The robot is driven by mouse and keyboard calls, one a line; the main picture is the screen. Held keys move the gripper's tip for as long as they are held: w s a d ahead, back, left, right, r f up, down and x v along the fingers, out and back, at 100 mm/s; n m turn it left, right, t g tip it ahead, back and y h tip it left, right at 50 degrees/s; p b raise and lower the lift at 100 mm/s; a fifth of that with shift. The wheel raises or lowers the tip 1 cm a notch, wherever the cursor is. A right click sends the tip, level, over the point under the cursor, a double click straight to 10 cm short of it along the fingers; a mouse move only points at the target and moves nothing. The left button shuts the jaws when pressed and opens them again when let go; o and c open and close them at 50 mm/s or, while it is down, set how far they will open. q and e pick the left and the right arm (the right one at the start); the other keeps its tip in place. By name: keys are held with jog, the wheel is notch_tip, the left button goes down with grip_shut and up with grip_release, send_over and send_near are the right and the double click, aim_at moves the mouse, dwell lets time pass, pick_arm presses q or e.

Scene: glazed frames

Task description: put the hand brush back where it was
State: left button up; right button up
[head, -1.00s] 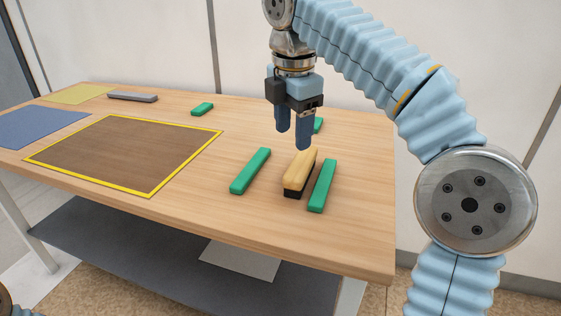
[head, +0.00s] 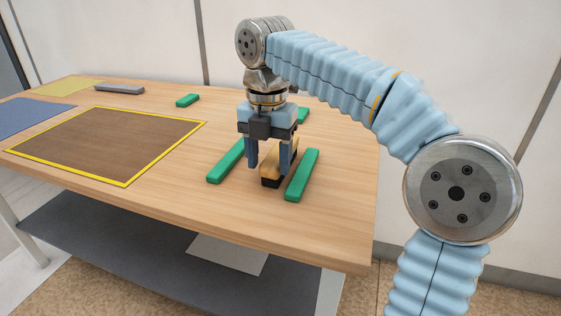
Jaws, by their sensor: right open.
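The hand brush (head: 267,172) has a pale wooden back and dark bristles underneath. It lies on the table between two long green blocks, one to its left (head: 227,161) and one to its right (head: 302,175). My right gripper (head: 269,166) is open and lowered over the brush, one finger on its left side and the other at its right. The gripper hides part of the brush; I cannot tell whether the fingers touch it. My left gripper is not in view.
A brown area with a yellow border (head: 108,144) lies left on the table (head: 190,195). Farther back are a blue mat (head: 32,118), a yellow-green mat (head: 55,87), a grey bar (head: 119,89) and a short green block (head: 187,100). Another green block (head: 303,116) is behind my gripper.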

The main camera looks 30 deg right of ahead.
aim_at(269, 165)
notch_tip(269, 165, down, 4)
jog(key=shift+w+d+b, duration=0.1)
jog(key=shift+b, duration=0.2)
jog(key=shift+r, duration=0.1)
jog(key=c, duration=0.9)
